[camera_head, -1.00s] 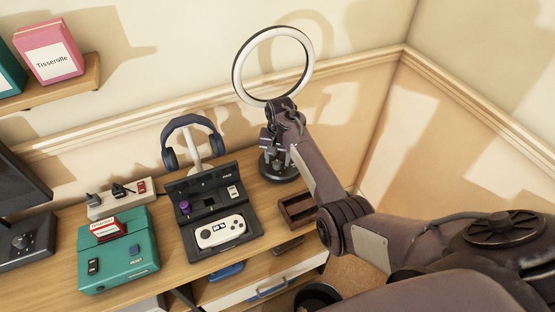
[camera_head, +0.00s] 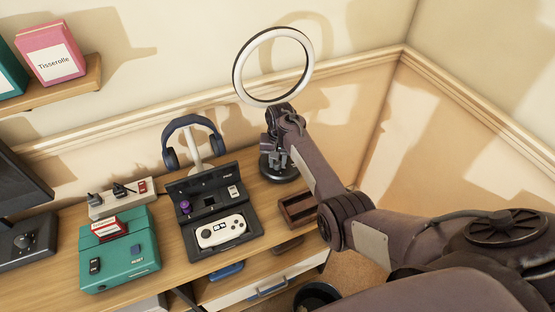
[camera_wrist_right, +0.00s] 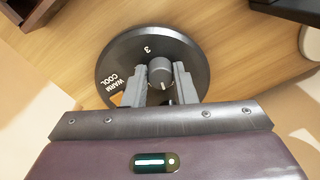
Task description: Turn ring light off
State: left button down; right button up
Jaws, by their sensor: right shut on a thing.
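The ring light (camera_head: 236,77) stands at the back of the desk, its white ring upright above a round black base (camera_head: 286,176). In the right wrist view the base (camera_wrist_right: 115,62) shows a "3" and the words "WARM" and "COOL". A grey knob (camera_wrist_right: 160,74) with a pale mark sits on it. My right gripper (camera_wrist_right: 160,84) is shut on the knob, one finger on each side. In the head view the right gripper (camera_head: 277,160) is low at the base, and the knob is hidden there. My left gripper is in neither view.
Left of the light, headphones (camera_head: 170,158) hang on a stand. In front are a black case with a white controller (camera_head: 221,231), a teal box (camera_head: 118,258) and a small wooden tray (camera_head: 298,209). A drawer (camera_head: 267,287) is below the desk edge.

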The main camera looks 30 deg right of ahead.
aim_at(279, 162)
jog(key=n+p, duration=0.1)
jog(key=n, duration=0.2)
jog(key=o, duration=1)
notch_tip(279, 162, up, 8)
jog(key=shift+d+f, duration=0.1)
jog(key=shift+d, duration=0.05)
dwell(0.3)
